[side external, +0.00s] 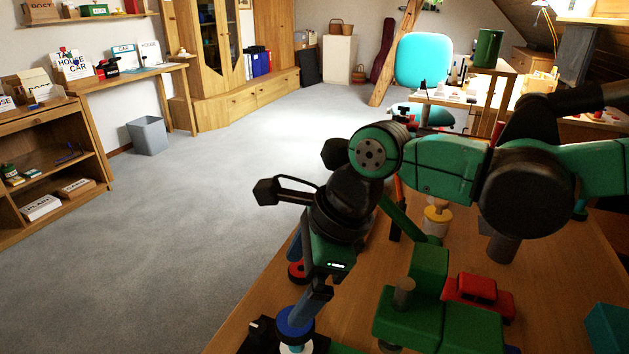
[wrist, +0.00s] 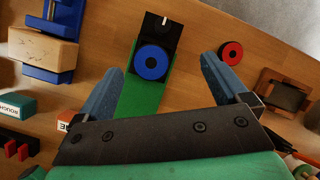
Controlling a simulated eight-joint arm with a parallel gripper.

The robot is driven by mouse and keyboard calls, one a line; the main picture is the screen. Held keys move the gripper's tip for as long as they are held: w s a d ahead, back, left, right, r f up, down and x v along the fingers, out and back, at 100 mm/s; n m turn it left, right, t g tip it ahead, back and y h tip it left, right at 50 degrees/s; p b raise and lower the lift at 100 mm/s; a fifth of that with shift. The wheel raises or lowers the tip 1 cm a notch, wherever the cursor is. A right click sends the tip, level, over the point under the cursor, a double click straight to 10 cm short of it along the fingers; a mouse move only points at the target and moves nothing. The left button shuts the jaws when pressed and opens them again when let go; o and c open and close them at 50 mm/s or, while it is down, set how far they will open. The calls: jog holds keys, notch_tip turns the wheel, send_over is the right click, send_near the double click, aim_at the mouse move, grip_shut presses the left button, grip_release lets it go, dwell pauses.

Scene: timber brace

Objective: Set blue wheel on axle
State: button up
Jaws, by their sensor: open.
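The blue wheel (wrist: 152,62) has a dark round centre. In the wrist view it lies over the end of a green piece (wrist: 140,98), beside a black part (wrist: 158,32) with a white mark. In the side view the blue wheel (side external: 295,322) shows low in the picture, with something pale under it. My gripper (wrist: 160,68) is open and empty, its two blue-grey fingers apart on either side of the wheel in the wrist view. In the side view my gripper (side external: 302,285) points down close to the wheel; contact cannot be told. I cannot clearly make out an axle.
A blue clamp (wrist: 70,15) with a wood block (wrist: 42,48) stands left. In the side view, green blocks (side external: 455,328) and a red toy car (side external: 478,295) stand right of my gripper.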

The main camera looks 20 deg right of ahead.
jog(key=w+a+r+n+t, duration=0.4)
jog(key=w+a+r+n, duration=0.2)
jog(key=w+r, duration=0.4)
jog(key=w+d+r+n+t, duration=0.2)
jog(key=d+t, duration=0.3)
jog(key=d, duration=0.3)
jog(key=w+d+r+n+t+y, duration=0.1)
jog(key=w+d+r+n+t, duration=0.1)
jog(key=w+d+r+t, duration=0.2)
jog(key=shift+d+r+t, duration=0.25)
jog(key=shift+d+t, duration=0.85)
jog(key=shift+d, duration=1.05)
jog(key=shift+w, duration=0.1)
jog(key=s+d+f+n+g+h, duration=0.2)
jog(key=s+d+f+n+g, duration=0.3)
jog(key=s+f, duration=0.3)
jog(key=s+d+f+n+g+h, duration=0.3)
jog(key=s+d+f+n+g, duration=0.2)
jog(key=s+d+f, duration=0.3)
jog(key=s+n, duration=0.1)
jog(key=s, duration=0.3)
jog(key=shift+d+f+g, duration=0.15)
jog(key=shift+f+g, duration=0.1)
jog(key=shift+g, duration=0.05)
